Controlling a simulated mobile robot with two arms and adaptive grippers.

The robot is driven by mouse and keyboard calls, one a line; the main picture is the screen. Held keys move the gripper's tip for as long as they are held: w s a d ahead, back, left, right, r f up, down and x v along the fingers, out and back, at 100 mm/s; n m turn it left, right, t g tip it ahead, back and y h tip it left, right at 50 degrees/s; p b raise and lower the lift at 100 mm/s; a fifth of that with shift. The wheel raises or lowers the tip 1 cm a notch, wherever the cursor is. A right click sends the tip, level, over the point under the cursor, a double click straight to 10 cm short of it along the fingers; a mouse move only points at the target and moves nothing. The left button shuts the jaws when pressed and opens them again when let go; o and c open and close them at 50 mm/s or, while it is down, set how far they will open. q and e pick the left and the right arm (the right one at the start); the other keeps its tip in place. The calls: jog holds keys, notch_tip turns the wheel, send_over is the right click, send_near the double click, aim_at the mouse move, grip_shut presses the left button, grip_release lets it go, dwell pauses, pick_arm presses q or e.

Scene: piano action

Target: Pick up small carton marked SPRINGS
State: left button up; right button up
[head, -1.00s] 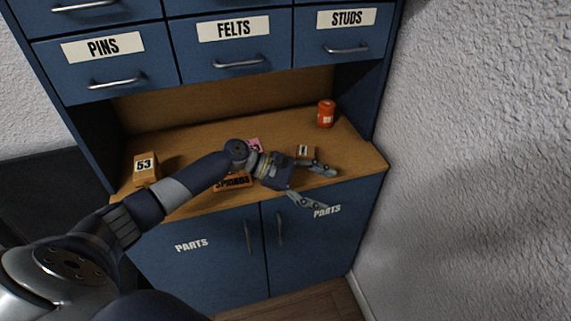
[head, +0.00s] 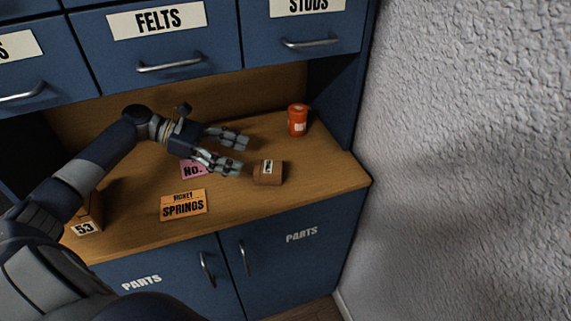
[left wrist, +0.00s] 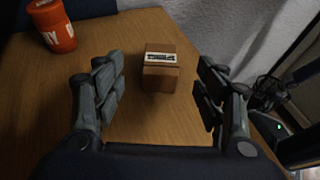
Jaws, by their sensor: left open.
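A small brown carton (head: 268,174) with a white label sits on the wooden counter; its print is too small to read. In the left wrist view the carton (left wrist: 160,76) stands between and beyond the two fingers, with clear space on both sides. My left gripper (head: 241,154) is open and empty, just left of the carton in the head view, its fingers pointing right. An orange card (head: 184,206) printed SPRINGS lies flat on the counter near its front edge. My right gripper is not in view.
An orange-red can (head: 297,120) stands behind the carton, also in the left wrist view (left wrist: 50,25). A pink card (head: 193,170) lies partly under my gripper. A box marked 53 (head: 86,229) is at left. Drawers (head: 160,40) overhang the counter (head: 315,180); a wall closes the right.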

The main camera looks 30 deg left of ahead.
aim_at(270, 167)
pick_arm(q)
jog(key=shift+w+d, duration=0.3)
jog(key=shift+d, duration=0.3)
jog(key=x, duration=0.3)
jog(key=shift+s+d+p, duration=0.2)
jog(key=shift+s+p, duration=0.05)
jog(key=shift+p, duration=0.05)
jog(key=shift+w+d+f, duration=0.15)
jog(key=shift+w+d, duration=0.05)
jog(key=shift+w, duration=0.05)
jog(key=x, duration=0.5)
jog(key=shift+w+a+f+p, duration=0.1)
jog(key=shift+f+p, duration=0.3)
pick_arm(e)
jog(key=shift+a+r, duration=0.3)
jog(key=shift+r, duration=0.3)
pick_arm(q)
jog(key=c, duration=0.9)
jog(key=shift+c, duration=1.3)
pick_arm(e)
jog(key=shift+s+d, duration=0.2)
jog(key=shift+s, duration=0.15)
